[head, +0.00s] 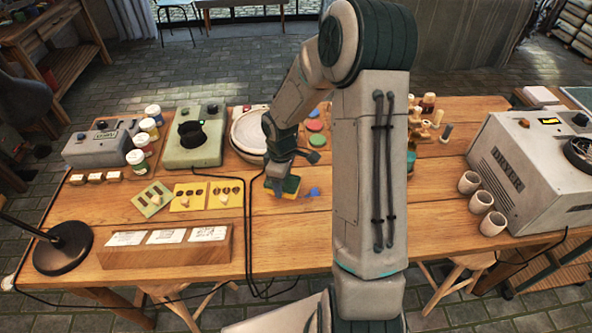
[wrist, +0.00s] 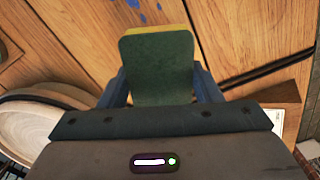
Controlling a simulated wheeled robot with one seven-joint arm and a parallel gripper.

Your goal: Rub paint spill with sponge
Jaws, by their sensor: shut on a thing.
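The sponge (wrist: 158,68), green with a yellow edge, is held between the two fingers of my gripper (wrist: 160,85) in the wrist view. In the head view the sponge (head: 288,187) and my gripper (head: 280,180) are low over the middle of the wooden table. I cannot tell whether the sponge touches the wood. Blue paint spots (wrist: 140,8) lie on the table just beyond the sponge's yellow edge in the wrist view. In the head view a blue spot (head: 313,193) shows just right of the sponge. My arm may hide more of the spill.
A round tray (head: 247,130) stands behind my gripper. A green machine (head: 195,138) and stencil cards (head: 190,197) are to the left. A wooden card holder (head: 165,252) is at the front left. Cups (head: 480,200) and a large machine (head: 515,170) stand to the right.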

